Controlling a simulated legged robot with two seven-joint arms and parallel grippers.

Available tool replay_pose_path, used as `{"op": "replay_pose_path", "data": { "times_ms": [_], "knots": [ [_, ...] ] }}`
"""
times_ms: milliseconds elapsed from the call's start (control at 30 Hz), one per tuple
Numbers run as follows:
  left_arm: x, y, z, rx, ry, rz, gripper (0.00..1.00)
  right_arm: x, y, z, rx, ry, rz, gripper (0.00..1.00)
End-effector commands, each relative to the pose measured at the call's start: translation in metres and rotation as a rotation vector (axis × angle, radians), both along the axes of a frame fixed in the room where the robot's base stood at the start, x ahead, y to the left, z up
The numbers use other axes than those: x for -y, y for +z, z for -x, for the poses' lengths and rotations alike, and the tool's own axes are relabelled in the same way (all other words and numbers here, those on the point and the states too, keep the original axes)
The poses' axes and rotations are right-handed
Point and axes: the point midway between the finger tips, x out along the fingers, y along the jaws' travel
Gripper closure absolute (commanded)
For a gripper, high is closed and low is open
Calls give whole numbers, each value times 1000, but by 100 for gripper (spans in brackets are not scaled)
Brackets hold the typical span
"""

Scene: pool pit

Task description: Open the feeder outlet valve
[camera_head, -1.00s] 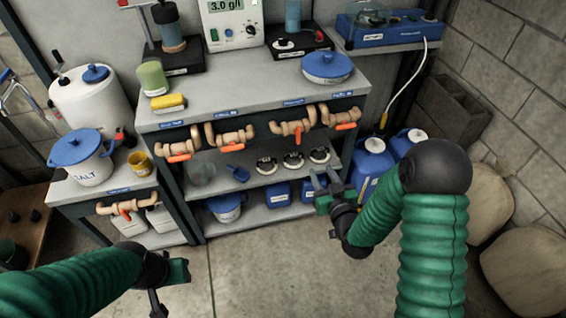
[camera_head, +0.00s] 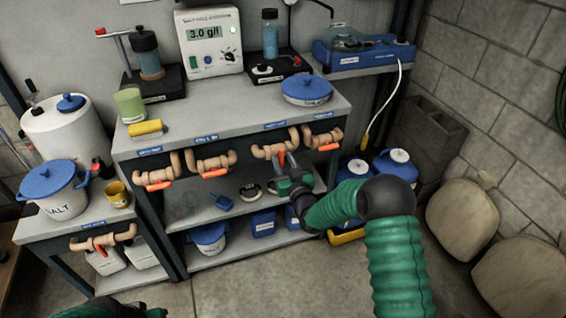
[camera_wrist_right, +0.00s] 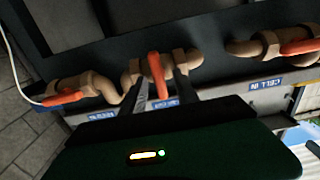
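Several tan pipe valves with orange handles line the front of the bench. My right gripper (camera_head: 287,172) is at the third valve from the left (camera_head: 268,150). In the right wrist view, the fingers of my right gripper (camera_wrist_right: 157,88) are apart, one on each side of that valve's orange handle (camera_wrist_right: 156,70). That handle stands across its pipe, while the neighbouring handles lie along theirs. Contact with the handle cannot be told. The label by this valve is too small to read surely. Only a green piece of my left arm shows at the bottom edge; its fingers are out of view.
The valve to its left has a CELL IN label (camera_wrist_right: 267,84); another valve (camera_head: 322,138) is close on the right. A salt tub (camera_head: 52,190) stands on the lower left bench. A shelf with blue containers (camera_head: 263,222) is below. The front floor is clear.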

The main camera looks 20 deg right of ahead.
Motion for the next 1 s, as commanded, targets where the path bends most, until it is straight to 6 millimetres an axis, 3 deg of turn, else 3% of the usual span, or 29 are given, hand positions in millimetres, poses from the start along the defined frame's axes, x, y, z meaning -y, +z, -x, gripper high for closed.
{"op": "replay_pose_path", "data": {
  "times_ms": [300, 600, 1000],
  "knots": [
    [0, -1, 0, 0, 0, 0, 64, 1, 0, -6, 0, 0, -1, 64],
    [0, -1, 0, 0, 0, 0, 64, 1, 0, -6, 0, -1, 0, 100],
    [0, -2, 0, 0, 0, 0, 64, 1, 0, -6, 2, 0, 22, 100]
  ]
}}
